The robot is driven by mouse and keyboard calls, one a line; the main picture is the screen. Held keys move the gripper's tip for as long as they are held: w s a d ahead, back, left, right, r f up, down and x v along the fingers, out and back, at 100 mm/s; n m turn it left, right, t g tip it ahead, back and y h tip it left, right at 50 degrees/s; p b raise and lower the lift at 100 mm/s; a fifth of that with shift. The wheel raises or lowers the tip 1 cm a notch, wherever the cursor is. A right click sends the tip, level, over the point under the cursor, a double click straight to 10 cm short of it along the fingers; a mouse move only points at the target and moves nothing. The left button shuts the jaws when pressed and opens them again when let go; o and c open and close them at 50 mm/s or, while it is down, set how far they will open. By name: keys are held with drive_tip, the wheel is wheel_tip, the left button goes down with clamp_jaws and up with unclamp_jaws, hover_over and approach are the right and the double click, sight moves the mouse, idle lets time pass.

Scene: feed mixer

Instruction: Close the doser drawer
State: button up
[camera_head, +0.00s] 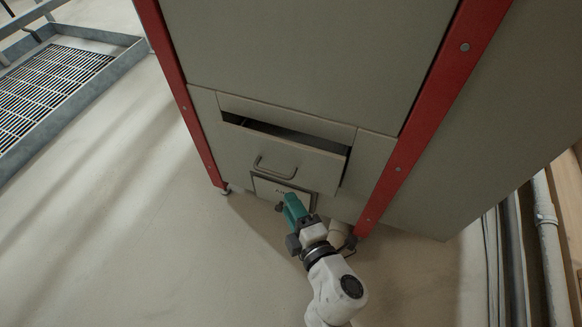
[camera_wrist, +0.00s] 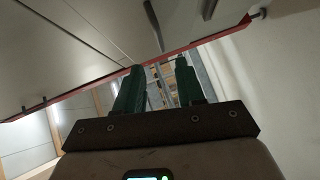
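The doser drawer (camera_head: 300,155) sits low in the front of the grey cabinet and stands partly open. A dark gap shows along its top and right side. Its bar handle (camera_head: 272,172) is on the drawer front. My gripper (camera_head: 291,200), with green fingers, is just below the handle in the head view, in front of a small lower panel; whether it touches anything I cannot tell. In the wrist view my gripper (camera_wrist: 157,72) has its fingers apart with nothing between them. A dark bar, perhaps the handle, is ahead of the fingertips there.
The cabinet (camera_head: 300,50) has red corner posts (camera_head: 420,110) with bolts. Pipes (camera_head: 545,230) run at the far right. A metal grate (camera_head: 50,85) lies at the left. The floor between is clear.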

drive_tip(key=b+x, duration=0.2)
drive_tip(key=x, duration=0.8)
drive_tip(key=shift+w, duration=0.3)
clamp_jaws()
